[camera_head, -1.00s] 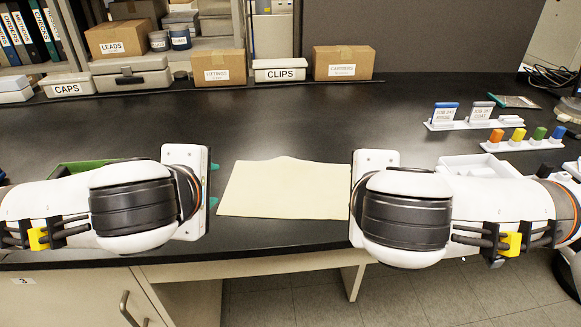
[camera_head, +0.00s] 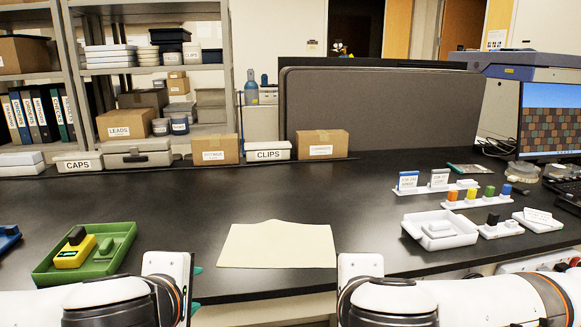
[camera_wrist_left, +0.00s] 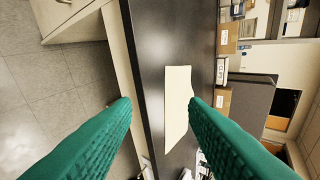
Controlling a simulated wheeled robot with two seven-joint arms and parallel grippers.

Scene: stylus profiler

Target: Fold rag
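The rag (camera_head: 278,246) is a pale cream cloth lying spread out on the black bench top near the front edge, with a small peak in its far edge. It also shows in the left wrist view (camera_wrist_left: 177,100). My left gripper (camera_head: 196,286) is left of the rag and nearer to me, not touching it. In the left wrist view its two teal fingers (camera_wrist_left: 158,104) are wide apart with nothing between them. My right gripper (camera_head: 360,270) is just beyond the rag's right near corner; its fingers are hidden.
A green tray (camera_head: 95,268) with a yellow device (camera_head: 76,252) is at left. A white tray (camera_head: 438,240) and a rack of coloured pieces (camera_head: 480,199) are at right. Boxes line the back. The bench behind the rag is clear.

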